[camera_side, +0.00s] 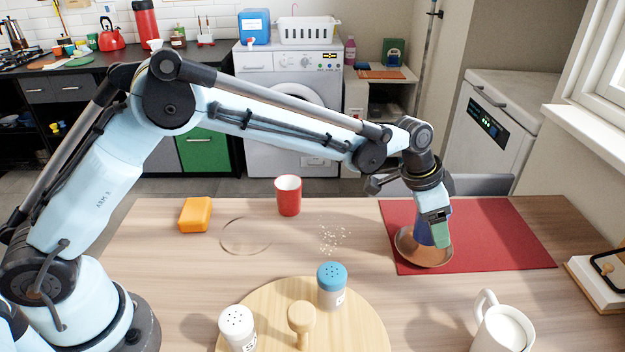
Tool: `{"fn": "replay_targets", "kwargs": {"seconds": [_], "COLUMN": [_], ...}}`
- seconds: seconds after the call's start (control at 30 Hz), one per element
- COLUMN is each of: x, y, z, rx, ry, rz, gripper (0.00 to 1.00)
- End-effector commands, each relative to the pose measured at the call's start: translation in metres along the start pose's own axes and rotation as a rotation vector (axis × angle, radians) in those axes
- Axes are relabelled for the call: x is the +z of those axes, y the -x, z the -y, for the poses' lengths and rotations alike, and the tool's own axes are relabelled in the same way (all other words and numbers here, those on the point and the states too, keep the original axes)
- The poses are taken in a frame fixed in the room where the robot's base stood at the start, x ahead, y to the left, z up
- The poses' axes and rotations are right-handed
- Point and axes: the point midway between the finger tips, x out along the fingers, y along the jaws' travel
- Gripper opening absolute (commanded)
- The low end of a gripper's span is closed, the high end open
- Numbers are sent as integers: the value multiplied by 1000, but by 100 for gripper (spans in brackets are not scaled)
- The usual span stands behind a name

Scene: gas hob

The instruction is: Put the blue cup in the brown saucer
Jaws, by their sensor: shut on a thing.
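The brown saucer (408,253) lies on the red mat at the right of the table. My gripper (435,229) points down over the saucer and is shut on the blue cup (422,233). The blue cup is mostly hidden behind the gripper's fingers. It is in the saucer's area, but I cannot tell whether its base touches the saucer.
The red mat (505,240) has free room on its right. A white mug (503,330) stands at the front right. A red cup (288,195), an orange block (195,214), a blue-topped shaker (331,286) and a white shaker (237,328) are further left. A round wooden board (350,335) is in front.

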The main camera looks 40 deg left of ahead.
Motion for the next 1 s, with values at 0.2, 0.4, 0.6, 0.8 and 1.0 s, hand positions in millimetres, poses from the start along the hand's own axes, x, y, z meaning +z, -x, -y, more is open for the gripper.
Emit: {"fn": "replay_targets", "kwargs": {"seconds": [0.2, 0.4, 0.6, 0.8, 1.0], "x": [10, 10, 12, 12, 11], "y": [-24, -25, -28, -28, -27], "z": [0, -1, -1, -1, -1], "rx": [0, 0, 0, 0, 0], "ry": [0, 0, 1, 1, 1], "rz": [0, 0, 0, 0, 0], "gripper": [34, 34, 34, 94, 94]}}
